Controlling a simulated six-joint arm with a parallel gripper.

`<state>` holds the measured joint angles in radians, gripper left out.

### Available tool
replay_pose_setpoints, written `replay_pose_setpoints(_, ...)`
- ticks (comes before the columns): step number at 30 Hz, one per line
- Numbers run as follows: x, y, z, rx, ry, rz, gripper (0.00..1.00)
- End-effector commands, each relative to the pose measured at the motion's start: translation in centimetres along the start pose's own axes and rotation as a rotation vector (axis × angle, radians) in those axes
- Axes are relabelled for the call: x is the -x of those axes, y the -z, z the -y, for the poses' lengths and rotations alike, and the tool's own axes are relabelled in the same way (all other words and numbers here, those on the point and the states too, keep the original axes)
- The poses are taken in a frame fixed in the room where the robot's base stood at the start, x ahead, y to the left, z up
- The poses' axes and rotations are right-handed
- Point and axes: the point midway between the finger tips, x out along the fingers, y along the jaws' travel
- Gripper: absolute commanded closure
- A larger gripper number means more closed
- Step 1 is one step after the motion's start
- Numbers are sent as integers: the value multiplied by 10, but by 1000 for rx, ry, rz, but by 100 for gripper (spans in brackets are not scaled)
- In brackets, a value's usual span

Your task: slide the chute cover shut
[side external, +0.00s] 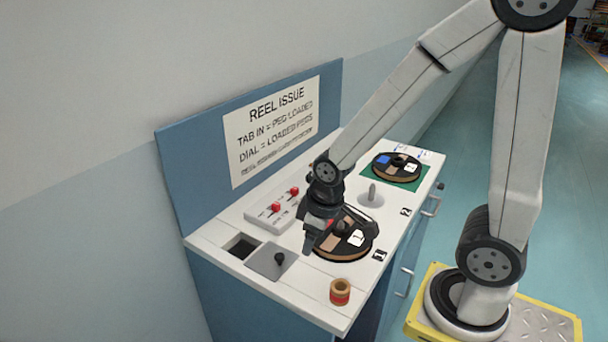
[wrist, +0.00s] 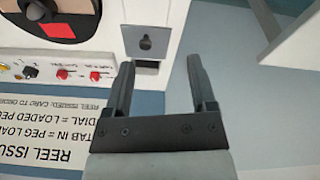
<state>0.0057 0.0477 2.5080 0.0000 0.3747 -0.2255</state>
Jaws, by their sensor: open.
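The chute cover (side external: 265,264) is a flat grey plate with a black knob (side external: 280,258) on the white counter top. Beside it, towards the back panel, the dark square chute opening (side external: 241,246) shows uncovered. In the wrist view the cover (wrist: 135,47) and the opening (wrist: 147,69) lie ahead of and between my fingers. My gripper (side external: 318,238) is open and empty, above the counter to the right of the cover in the side view, in front of the near reel. It also shows in the wrist view (wrist: 161,72), apart from the knob.
A black reel (side external: 347,248) lies partly hidden behind my gripper. Another reel (side external: 397,168) sits on a green mat at the far end, past a bare peg (side external: 372,194). A red-switch box (side external: 268,212) stands near the sign panel (side external: 270,130). A small spool (side external: 340,291) stands near the front edge.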

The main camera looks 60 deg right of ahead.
Motion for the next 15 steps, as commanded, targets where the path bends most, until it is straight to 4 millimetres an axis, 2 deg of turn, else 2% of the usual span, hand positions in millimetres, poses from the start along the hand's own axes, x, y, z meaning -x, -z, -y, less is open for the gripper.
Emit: replay_pose_setpoints(15, -18, 33, -14, 692, 37, 63, 28)
